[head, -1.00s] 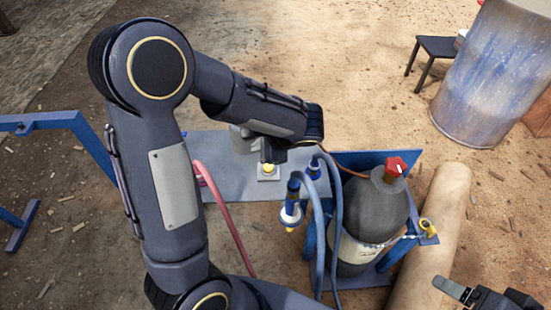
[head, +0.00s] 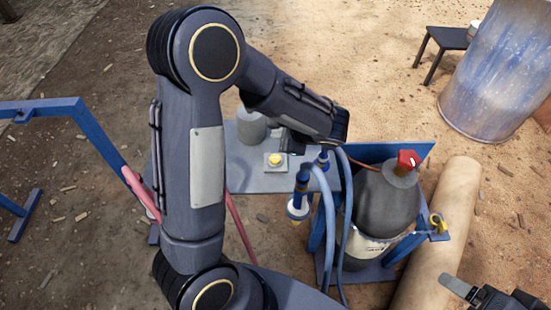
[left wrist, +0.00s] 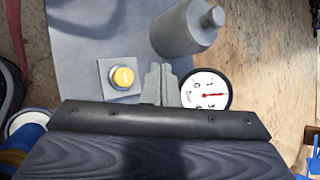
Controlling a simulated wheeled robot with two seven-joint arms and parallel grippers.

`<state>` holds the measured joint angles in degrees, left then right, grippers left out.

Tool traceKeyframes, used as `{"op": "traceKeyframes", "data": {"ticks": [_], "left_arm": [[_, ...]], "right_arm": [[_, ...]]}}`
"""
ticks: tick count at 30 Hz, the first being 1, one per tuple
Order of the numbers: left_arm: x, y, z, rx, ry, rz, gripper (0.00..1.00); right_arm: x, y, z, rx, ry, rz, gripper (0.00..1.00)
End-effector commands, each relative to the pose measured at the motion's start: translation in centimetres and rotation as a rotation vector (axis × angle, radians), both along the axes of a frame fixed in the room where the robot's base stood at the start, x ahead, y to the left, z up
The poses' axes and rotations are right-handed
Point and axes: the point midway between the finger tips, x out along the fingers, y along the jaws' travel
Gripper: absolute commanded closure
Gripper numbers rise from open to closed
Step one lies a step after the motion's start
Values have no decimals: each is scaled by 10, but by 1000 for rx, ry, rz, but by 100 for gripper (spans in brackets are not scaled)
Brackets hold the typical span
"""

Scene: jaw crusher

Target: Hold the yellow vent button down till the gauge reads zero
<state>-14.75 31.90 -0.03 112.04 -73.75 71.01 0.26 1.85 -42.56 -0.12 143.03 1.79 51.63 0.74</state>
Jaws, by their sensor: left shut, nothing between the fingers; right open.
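The yellow vent button (head: 275,160) sits on a small grey square base on the grey plate (head: 240,178). It also shows in the left wrist view (left wrist: 122,77), uncovered, left of my left gripper (left wrist: 161,85). That gripper is shut and empty, its fingers between the button and the gauge, apart from the button in the picture. The round white gauge (left wrist: 206,90) has a red needle, partly cut off by the gripper body; its reading is too small to be sure of. My right gripper (head: 490,294) is open and empty at the lower right.
A grey cylinder (head: 251,126) stands behind the button. Blue hoses (head: 328,215) and a dark gas bottle (head: 388,205) with a red knob stand to the right. A blue frame (head: 92,130) is at left. A large pipe (head: 450,205) lies at right.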

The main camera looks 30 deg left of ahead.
Motion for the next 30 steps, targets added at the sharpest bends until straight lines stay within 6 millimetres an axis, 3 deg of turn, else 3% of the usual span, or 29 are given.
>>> {"op": "traceKeyframes", "data": {"ticks": [1,13,30], "left_arm": [[0,0,-12,0,1,0,100],[0,0,-66,-1,0,0,100],[0,0,-71,0,1,0,100]], "right_arm": [[0,0,-10,0,0,0,25],[0,0,-54,0,0,0,25],[0,0,-57,0,0,0,25]]}}
